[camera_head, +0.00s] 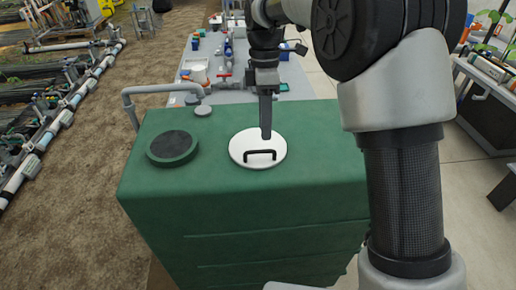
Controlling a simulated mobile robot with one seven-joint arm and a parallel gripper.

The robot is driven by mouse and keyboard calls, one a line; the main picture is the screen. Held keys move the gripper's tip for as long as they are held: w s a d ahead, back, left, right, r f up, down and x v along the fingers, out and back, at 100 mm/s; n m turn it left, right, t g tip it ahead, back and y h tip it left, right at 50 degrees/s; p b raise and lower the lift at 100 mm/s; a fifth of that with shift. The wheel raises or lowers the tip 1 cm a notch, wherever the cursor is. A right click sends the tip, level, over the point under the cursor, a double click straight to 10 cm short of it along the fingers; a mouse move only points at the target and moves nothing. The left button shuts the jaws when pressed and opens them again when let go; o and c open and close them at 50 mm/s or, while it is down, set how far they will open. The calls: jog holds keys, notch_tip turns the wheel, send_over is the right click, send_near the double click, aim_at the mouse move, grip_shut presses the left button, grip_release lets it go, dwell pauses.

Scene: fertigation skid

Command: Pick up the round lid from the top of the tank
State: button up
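The green tank (310,170) stands in the middle of the view with a flat top. A round white lid (240,152) with a black bar handle (261,156) lies flat on the tank top. My gripper (266,134) points down over the far part of the lid, just behind the handle in the picture. Its fingers line up as one dark shape from this angle, so I cannot tell whether they are open or shut. Nothing shows held. I cannot tell whether the fingertips touch the lid.
A round green rim with a dark centre (172,146) sits left on the tank top. A grey pipe (160,89) bends over the tank's back left edge near small grey caps (203,110). Behind stands a grey bench (215,45) with bottles and fittings. My arm covers the right side.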

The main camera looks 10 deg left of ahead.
aim_at(263, 145)
jog(key=shift+s+a+f, duration=0.1)
jog(key=shift+s+f, duration=0.1)
jog(key=shift+f, duration=0.9)
jog(key=shift+s+d+f, duration=0.1)
jog(key=shift+s+f, duration=0.15)
jog(key=shift+f, duration=0.8)
jog(key=shift+s+a+f, duration=0.1)
jog(key=shift+s+f, duration=0.1)
jog(key=shift+f, duration=0.9)
grip_shut()
